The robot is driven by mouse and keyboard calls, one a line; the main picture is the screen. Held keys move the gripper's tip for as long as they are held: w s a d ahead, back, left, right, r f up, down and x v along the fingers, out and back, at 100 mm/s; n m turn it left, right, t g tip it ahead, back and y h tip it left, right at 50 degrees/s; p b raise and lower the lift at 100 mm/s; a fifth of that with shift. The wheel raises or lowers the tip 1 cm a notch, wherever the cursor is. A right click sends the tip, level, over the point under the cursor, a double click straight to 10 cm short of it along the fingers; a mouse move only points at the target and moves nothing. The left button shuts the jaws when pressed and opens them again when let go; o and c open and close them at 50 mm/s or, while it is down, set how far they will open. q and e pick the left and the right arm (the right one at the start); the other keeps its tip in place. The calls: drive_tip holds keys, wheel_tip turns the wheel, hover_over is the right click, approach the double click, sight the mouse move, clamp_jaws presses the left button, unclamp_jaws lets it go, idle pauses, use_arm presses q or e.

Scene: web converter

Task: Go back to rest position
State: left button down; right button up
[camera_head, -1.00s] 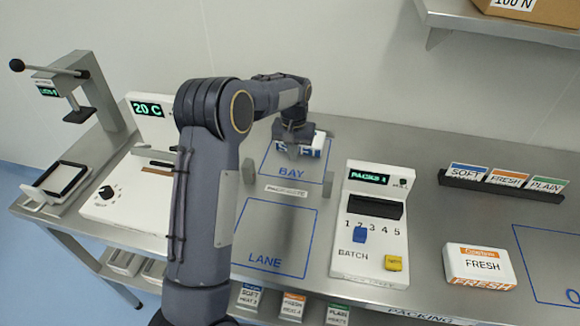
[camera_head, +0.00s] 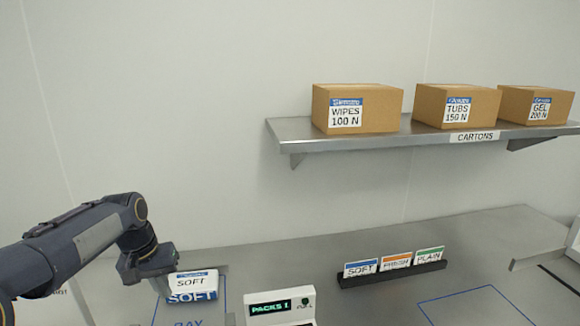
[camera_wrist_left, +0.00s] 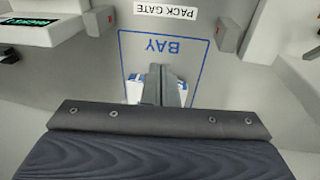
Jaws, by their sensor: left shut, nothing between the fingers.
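My left gripper (camera_head: 158,286) hangs over the steel bench at the lower left of the head view. Its arm comes in from the left edge. In the left wrist view its two fingers (camera_wrist_left: 163,84) are together, with nothing between them. A white and blue SOFT pack (camera_head: 193,284) lies just right of the gripper in the head view, in the blue-outlined BAY. In the left wrist view the pack (camera_wrist_left: 134,90) shows partly behind the fingers. I cannot tell whether they touch it. My right gripper is not in view.
The batch counter (camera_head: 283,308) stands right of the BAY. A wall shelf (camera_head: 385,139) with cartons hangs above. The pack gate posts (camera_wrist_left: 228,34) show in the left wrist view.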

use_arm(q)
drive_tip(key=s+d+r+t+h, duration=0.1)
drive_tip(key=s+d+r+t, duration=0.15)
drive_tip(key=s, duration=1.15)
drive_tip(key=s+d+f+t, duration=0.1)
drive_tip(key=s+d+f, duration=0.1)
drive_tip(key=s, duration=0.4)
drive_tip(key=s+d+f+h, duration=0.1)
drive_tip(key=s+d+f, duration=0.2)
drive_tip(key=s, duration=0.4)
drive_tip(key=shift+s+d+m+t, duration=0.15)
drive_tip(key=shift+d+m+t, duration=0.25)
drive_tip(key=shift+d, duration=0.2)
